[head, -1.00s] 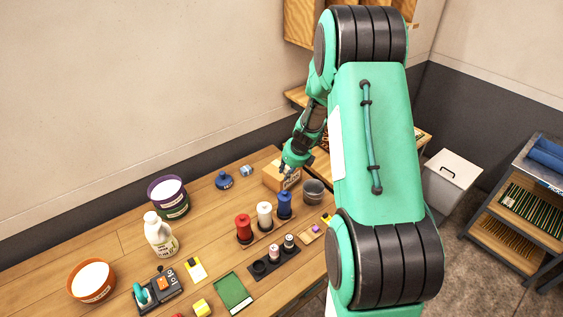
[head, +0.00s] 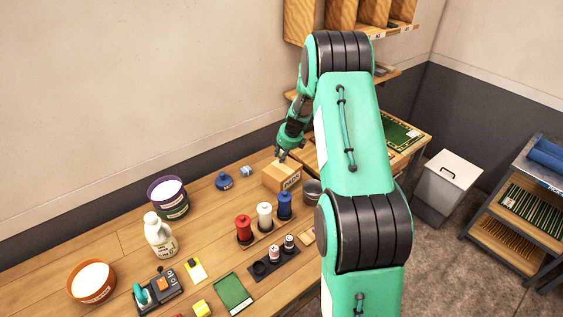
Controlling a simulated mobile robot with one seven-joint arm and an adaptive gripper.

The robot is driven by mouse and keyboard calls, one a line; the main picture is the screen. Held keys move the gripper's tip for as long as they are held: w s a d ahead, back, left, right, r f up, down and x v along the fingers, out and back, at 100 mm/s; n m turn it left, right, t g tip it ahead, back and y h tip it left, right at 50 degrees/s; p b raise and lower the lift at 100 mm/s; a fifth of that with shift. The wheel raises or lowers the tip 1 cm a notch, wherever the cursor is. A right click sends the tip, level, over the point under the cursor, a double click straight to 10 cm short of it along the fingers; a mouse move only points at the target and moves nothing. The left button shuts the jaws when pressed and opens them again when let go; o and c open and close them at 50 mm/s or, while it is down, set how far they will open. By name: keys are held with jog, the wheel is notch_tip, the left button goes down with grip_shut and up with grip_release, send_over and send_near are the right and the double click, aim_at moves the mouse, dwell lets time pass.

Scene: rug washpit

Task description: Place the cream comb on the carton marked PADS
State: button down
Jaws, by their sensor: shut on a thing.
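The carton marked PADS (head: 289,183) is a small brown box with a dark printed label on its front, standing towards the back of the wooden table. My gripper (head: 282,157) points down just above the carton's top, near its back edge. Its fingers are small in this view. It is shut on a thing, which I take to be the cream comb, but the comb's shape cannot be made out. Whether the held thing touches the carton cannot be told.
Red, white and blue spools (head: 264,216) stand in front of the carton. A grey metal cup (head: 312,188) stands close at its right, partly behind my arm. A blue squat container (head: 223,181) and a small blue-white item (head: 246,171) lie to its left.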

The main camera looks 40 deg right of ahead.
jog(key=shift+f+b, duration=0.3)
jog(key=shift+f, duration=1.45)
jog(key=shift+f, duration=0.1)
jog(key=c, duration=1.5)
grip_release()
jog(key=shift+c, duration=0.2)
jog(key=p+v, duration=0.1)
jog(key=v, duration=1.1)
jog(key=shift+a, duration=0.1)
